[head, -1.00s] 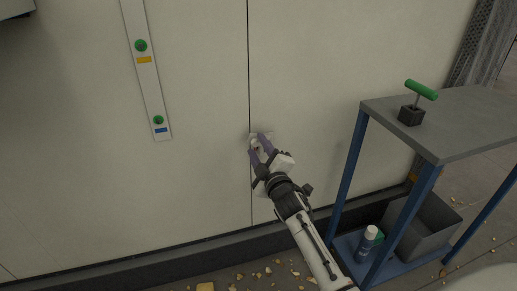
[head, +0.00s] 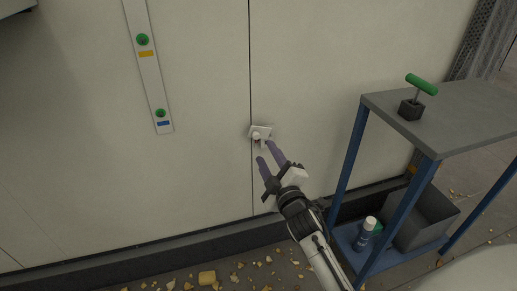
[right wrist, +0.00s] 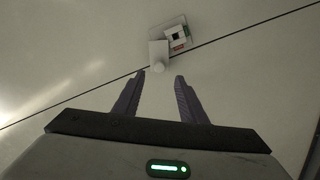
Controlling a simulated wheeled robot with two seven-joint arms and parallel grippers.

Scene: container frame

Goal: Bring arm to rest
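My right gripper (head: 268,153) is open and empty, with its two purple fingers spread just in front of a pale wall. A small white fitting with a round knob (head: 257,135) sits on the wall at the vertical seam, just beyond the fingertips. In the right wrist view the fitting (right wrist: 168,45) lies ahead of the open fingers (right wrist: 161,75), and a gap shows between them and it. My left gripper is not in view.
A grey-topped table (head: 470,125) with blue legs stands at the right. On it is a green T-handle (head: 421,85) in a dark block. Its lower shelf holds a grey bin (head: 425,220) and a spray can (head: 366,232). A strip with green buttons (head: 150,75) is on the wall. Debris lies on the floor.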

